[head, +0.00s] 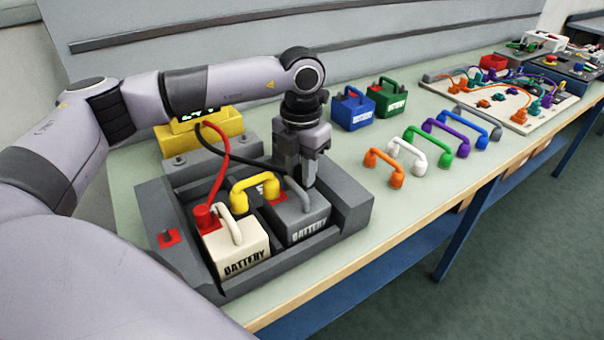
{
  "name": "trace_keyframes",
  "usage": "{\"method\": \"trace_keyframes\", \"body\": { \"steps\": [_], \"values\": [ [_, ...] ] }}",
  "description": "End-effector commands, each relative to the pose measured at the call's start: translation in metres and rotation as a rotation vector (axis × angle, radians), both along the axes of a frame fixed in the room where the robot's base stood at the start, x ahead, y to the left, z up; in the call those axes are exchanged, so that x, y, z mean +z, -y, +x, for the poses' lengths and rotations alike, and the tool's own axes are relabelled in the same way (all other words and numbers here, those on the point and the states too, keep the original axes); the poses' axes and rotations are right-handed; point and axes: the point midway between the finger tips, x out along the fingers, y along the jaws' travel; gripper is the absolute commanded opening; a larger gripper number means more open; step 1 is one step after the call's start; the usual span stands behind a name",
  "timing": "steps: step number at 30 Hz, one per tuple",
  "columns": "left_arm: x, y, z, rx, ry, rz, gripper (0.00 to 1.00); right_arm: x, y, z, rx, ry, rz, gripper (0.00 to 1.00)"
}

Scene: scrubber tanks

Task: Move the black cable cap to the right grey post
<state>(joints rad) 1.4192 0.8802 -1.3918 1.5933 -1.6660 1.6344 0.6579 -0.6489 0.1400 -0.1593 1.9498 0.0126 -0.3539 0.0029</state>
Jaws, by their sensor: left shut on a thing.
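My left gripper (309,183) points down over the rear right of the grey battery (302,218) in the dark grey tray (355,190). It is shut. The black cable (238,158) runs from the yellow device (205,132) to the gripper's fingers. The black cable cap at its end is mostly hidden by the fingers, and I cannot tell whether it touches the battery. Two grey posts (180,159) stand on the grey block behind the tray, the right one (251,138) beside the arm. My right gripper is out of view.
A white battery (238,250) with a red cap (204,216) and cable stands left of the grey one. A yellow bridge (256,184) arches between them. Blue (353,108) and green (390,98) batteries and several coloured handles stand to the right. Free table lies in front of them.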

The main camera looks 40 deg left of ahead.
Motion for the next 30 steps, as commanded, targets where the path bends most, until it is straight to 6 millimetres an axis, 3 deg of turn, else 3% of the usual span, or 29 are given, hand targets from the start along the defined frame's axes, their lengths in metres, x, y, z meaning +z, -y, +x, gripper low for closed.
{"method": "trace_keyframes", "body": {
  "steps": [30],
  "values": [
    [0.040, 0.000, 0.000, 0.000, 0.001, 0.000, 0.00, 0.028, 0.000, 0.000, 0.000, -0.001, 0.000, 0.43]
  ]
}}
